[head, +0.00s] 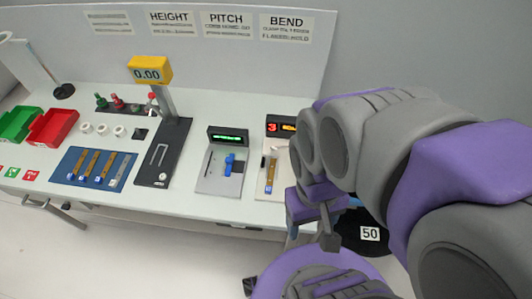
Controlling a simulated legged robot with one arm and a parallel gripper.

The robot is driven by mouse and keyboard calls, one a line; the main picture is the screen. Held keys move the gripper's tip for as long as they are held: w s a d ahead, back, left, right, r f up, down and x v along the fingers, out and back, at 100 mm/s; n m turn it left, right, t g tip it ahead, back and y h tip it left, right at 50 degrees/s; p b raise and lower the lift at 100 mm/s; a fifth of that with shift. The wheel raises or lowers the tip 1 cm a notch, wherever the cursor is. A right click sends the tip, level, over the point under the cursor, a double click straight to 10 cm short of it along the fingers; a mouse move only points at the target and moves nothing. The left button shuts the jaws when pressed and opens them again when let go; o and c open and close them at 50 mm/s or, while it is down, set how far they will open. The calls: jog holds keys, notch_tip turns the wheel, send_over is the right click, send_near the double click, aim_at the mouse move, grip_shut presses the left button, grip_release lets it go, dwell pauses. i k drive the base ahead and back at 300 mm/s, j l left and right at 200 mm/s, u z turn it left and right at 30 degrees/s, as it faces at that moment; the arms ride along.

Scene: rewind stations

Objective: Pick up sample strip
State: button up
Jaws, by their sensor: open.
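Several narrow sample strips (104,167), some brown and some grey, lie side by side on a blue mat (63,168) at the left front of the table. Another brown strip (270,177) is at the bend station (260,188), partly beside my arm. My gripper (328,240) hangs off the table's front edge, right of the bend station. It is open, with no strip seen in it. My arm hides the right part of the bend station.
The height gauge (163,150) with a yellow display and the pitch station (217,184) stand between mat and bend station. Red (60,127) and green trays, white rings (102,129) and small bottles are at left. A black object labelled 50 (370,234) is right of my gripper.

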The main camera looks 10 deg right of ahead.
aim_at(268, 187)
jog(key=l+z, duration=0.2)
jog(key=k+l+z, duration=0.35)
jog(key=k+l, duration=0.45)
